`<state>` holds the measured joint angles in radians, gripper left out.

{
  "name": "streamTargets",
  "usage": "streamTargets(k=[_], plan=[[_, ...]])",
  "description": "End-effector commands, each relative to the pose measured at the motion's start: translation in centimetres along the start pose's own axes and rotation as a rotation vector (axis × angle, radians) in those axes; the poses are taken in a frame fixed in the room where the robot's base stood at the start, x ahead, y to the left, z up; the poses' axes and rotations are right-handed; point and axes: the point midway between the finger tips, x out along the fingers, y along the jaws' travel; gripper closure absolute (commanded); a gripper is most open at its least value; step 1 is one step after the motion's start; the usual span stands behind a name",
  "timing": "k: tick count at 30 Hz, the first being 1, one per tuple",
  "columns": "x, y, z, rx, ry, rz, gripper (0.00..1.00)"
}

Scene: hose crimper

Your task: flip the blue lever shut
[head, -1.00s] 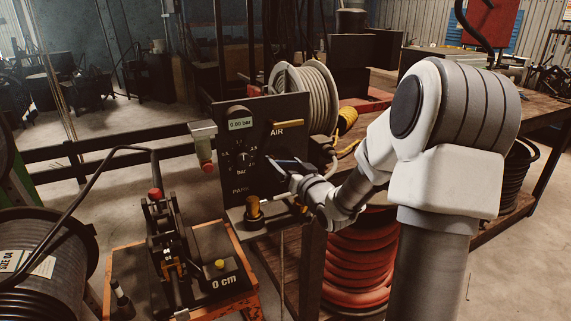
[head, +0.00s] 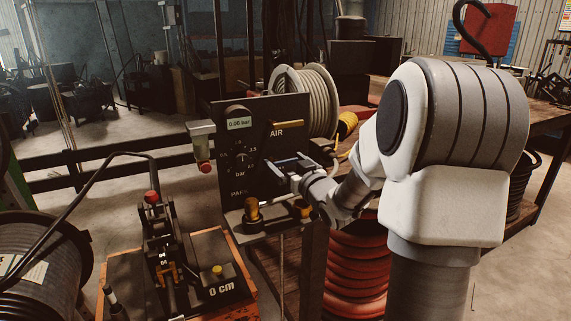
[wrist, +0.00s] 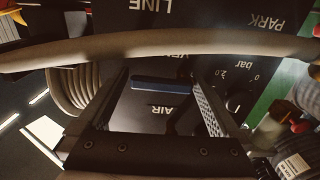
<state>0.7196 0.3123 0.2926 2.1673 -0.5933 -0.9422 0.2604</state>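The blue lever (wrist: 163,85) shows in the wrist view as a short blue bar lying across the dark panel, near the VENT lettering. My gripper (wrist: 160,82) is open, with one finger on each side of the lever and visible gaps beside the bar. I cannot tell whether either finger touches it. In the head view my gripper (head: 285,166) is at the lower right of the black panel (head: 225,165), below the AIR lettering. The lever is mostly hidden by the gripper there. The panel's display (head: 239,123) reads 0.00 bar.
A yellow handle (head: 286,123) sticks out above my gripper. A beige hose (wrist: 170,46) crosses close in the wrist view. Brass fittings (head: 252,211) stand below the panel. The crimper bench (head: 215,245) is at lower left, and a hose reel (head: 305,97) stands behind.

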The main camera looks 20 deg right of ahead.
Motion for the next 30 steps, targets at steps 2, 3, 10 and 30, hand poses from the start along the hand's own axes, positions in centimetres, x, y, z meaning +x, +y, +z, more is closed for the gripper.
streamTargets(k=[2, 3, 10, 30], plan=[[0.0, 0.0, 0.0, 0.001, 0.0, 0.001, 0.0], [0.0, 0.0, 0.0, 0.001, 0.0, 0.0, 0.0], [-1.7, 0.0, -0.1, 0.0, -0.001, 0.001, 0.0], [-15.2, 0.0, 0.5, -0.004, 0.006, -0.003, 0.0]])
